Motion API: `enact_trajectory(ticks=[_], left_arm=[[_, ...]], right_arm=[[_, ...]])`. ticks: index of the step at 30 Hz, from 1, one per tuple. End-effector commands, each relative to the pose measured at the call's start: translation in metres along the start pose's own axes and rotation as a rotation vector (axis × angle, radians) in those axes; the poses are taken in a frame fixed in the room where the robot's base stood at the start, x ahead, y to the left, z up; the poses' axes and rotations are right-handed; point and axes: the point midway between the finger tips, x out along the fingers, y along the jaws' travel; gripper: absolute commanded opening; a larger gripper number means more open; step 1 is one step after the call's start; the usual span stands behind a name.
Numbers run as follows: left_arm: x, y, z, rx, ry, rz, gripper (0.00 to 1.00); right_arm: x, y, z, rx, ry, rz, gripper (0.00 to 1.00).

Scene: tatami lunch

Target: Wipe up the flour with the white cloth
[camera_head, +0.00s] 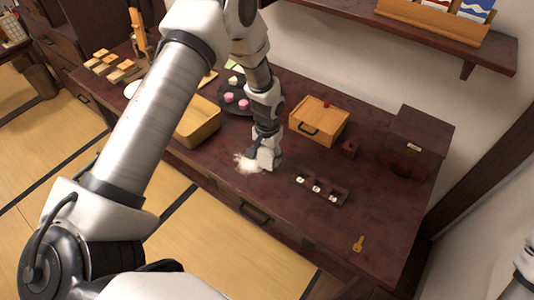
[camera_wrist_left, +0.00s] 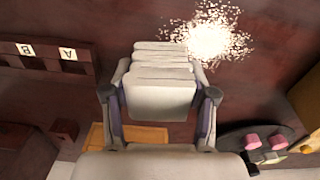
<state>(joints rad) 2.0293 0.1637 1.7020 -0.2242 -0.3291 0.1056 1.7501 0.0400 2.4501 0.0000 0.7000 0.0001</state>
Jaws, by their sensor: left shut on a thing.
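The flour (camera_head: 245,163) is a pale scattered patch on the dark red-brown table, near its front edge. In the left wrist view the flour (camera_wrist_left: 208,40) is a bright heap with loose specks around it. My left gripper (camera_head: 266,153) points down just right of the patch. It is shut on the folded white cloth (camera_wrist_left: 160,75), which sits between the two fingers (camera_wrist_left: 160,100). The cloth's edge lies beside the flour in the wrist view; I cannot tell whether it touches the table. My right gripper is out of view; only a piece of my right arm shows.
A dark compartment tray (camera_head: 321,189) with white labels lies to the right. A wooden box (camera_head: 319,121) and a small dark block (camera_head: 349,149) stand behind. A yellow tray (camera_head: 199,122) and a black plate (camera_head: 234,102) with pink sweets are left. A brass key-like piece (camera_head: 358,243) lies front right.

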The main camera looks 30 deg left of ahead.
Motion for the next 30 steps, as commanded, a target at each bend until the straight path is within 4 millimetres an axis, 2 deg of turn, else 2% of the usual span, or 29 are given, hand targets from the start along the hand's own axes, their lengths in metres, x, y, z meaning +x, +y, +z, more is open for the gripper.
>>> enact_trajectory(ticks=[1,15,30], left_arm=[[-0.009,0.001,0.0,0.001,0.0,0.0,0.29],[-0.049,0.005,0.0,0.003,-0.001,0.0,0.29],[-0.051,0.006,0.0,0.003,-0.001,0.0,0.29]], right_arm=[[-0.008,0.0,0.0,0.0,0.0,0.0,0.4],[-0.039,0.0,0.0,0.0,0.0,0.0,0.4],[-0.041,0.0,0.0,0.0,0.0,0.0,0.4]])
